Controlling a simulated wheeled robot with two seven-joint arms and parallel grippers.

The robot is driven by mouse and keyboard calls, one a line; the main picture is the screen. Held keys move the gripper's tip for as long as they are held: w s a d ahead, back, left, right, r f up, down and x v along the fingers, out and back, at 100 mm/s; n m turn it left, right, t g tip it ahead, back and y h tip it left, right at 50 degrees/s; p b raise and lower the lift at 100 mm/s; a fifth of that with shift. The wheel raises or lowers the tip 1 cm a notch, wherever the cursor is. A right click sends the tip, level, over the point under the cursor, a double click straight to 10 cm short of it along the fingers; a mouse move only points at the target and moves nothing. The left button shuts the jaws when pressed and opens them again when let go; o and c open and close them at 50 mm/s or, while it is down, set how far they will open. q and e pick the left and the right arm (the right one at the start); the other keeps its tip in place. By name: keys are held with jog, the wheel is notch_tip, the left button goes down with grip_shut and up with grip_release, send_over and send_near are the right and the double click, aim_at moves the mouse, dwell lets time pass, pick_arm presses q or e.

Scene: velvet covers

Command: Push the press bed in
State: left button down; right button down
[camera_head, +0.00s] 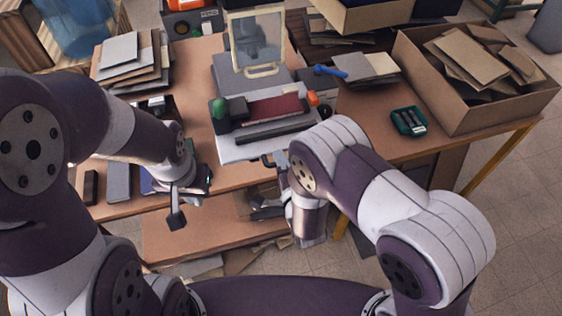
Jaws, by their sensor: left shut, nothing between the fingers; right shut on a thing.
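The press (222,72) stands on the wooden table, with an upright framed window at its back. Its press bed (230,150) sticks out toward me at the front and carries a dark red cover piece (275,107). A dark handle (267,160) shows at the bed's front edge. My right gripper (281,163) is at this handle and shut on it; my wrist partly hides the grip. My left gripper (177,220) is shut and empty, left of the press near the table's front edge.
A stack of boards (130,65) lies left of the press. At the right are a blue-handled tool (330,72), grey sheets (368,68), a green tray (408,122) and a large cardboard box (460,105) of boards. A lower shelf (200,235) runs below the table.

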aim_at(272, 135)
jog(key=r+b+x, duration=0.1)
jog(key=b+x, duration=0.2)
jog(key=x, duration=0.2)
jog(key=r+b+x, duration=0.1)
jog(key=b+x, duration=0.2)
jog(key=x, duration=0.3)
jog(key=r+b+x, duration=0.1)
jog(key=b+x, duration=0.2)
jog(key=x, duration=0.2)
jog(key=shift+w+a, duration=0.2)
jog(key=shift+w, duration=0.4)
jog(key=shift+w+a+r, duration=0.15)
jog(key=shift+w, duration=0.3)
jog(key=c, duration=1.2)
grip_release()
jog(key=shift+s, duration=0.1)
jog(key=v, duration=1.2)
jog(key=shift+s, duration=0.2)
